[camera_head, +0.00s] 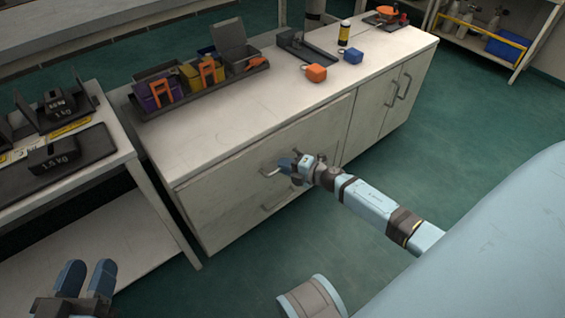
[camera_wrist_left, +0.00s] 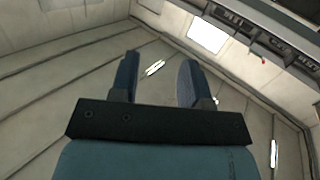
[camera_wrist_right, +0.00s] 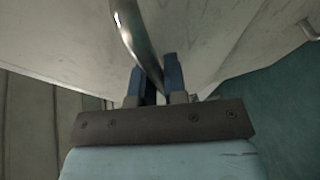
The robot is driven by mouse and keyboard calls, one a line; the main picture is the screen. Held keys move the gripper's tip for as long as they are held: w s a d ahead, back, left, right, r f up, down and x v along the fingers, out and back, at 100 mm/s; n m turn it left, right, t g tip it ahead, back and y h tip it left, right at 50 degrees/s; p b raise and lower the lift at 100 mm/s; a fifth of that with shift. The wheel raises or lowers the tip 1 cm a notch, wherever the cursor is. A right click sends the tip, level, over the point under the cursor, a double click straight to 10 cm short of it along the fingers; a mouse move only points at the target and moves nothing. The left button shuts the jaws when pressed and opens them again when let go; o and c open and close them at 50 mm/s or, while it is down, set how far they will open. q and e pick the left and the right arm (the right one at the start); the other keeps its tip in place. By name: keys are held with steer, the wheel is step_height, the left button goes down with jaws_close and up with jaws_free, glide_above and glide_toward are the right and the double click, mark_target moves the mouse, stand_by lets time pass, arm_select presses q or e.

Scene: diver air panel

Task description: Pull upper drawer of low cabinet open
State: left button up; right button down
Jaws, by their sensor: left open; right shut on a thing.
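The low cabinet (camera_head: 150,150) stands in the middle of the head view with a pale worktop. Its upper drawer (camera_head: 225,180) has a metal bar handle (camera_head: 270,174), and the drawer front looks flush or nearly flush with the cabinet. My right gripper (camera_head: 290,165) is at this handle. In the right wrist view the curved handle (camera_wrist_right: 130,28) runs between the fingers of my right gripper (camera_wrist_right: 153,70), which are shut on it. My left gripper (camera_head: 87,268) is open and empty at the lower left, away from the cabinet.
A lower drawer handle (camera_head: 279,200) sits below my right gripper. Cupboard doors (camera_head: 383,105) are to the right. A bench with weights (camera_head: 55,155) stands left. Green floor before the cabinet is clear.

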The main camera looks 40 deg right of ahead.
arm_select(q)
steer(key=shift+n+t, duration=0.8)
steer(key=shift+n, duration=0.1)
steer(key=r+p, duration=0.2)
steer(key=s+r+p, duration=0.1)
steer(key=r+p, duration=0.2)
steer(key=shift+s+d+r, duration=0.1)
steer(key=shift+r, duration=0.05)
arm_select(e)
steer(key=s+d, duration=0.1)
steer(key=s, duration=1.9)
steer(key=shift+s+d, duration=0.25)
steer(key=shift+d, duration=0.1)
steer(key=c, duration=1.2)
jaws_free()
arm_select(q)
steer(key=shift+t, duration=0.8)
steer(key=r+p, duration=0.3)
steer(key=r, duration=0.1)
steer(key=shift+s+a+r+p, duration=0.15)
steer(key=shift+a+p, duration=0.1)
steer(key=shift+p, duration=0.15)
arm_select(e)
steer(key=v, duration=1.4)
steer(key=shift+w, duration=0.1)
arm_select(q)
steer(key=shift+n, duration=0.3)
